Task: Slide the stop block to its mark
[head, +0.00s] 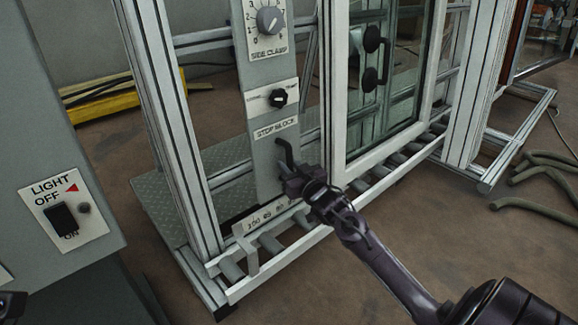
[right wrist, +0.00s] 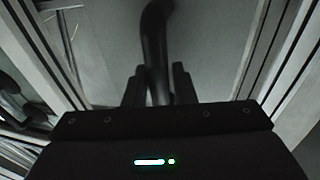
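A grey upright panel (head: 262,110) carries the label STOP BLOCK (head: 276,128). A dark curved handle (head: 285,152) sticks out low on it. My right gripper (head: 286,174) is at the handle; in the right wrist view the dark bar of the handle (right wrist: 156,45) runs down between the two fingers (right wrist: 158,88), which sit close against both sides of it. A pale scale strip with numbers (head: 265,215) lies below, partly hidden by my gripper. A light metal bracket (head: 251,258) stands near the rollers' left end; I cannot tell whether it is the stop block. A dark part at the lower left edge may be my left gripper.
A glazed frame (head: 340,95) stands on the rollers (head: 378,172) just right of my right gripper. A side clamp dial (head: 270,20) and a black knob (head: 278,97) are above the handle. A light-switch cabinet (head: 35,140) stands at the left. Hoses (head: 535,185) lie on the floor at right.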

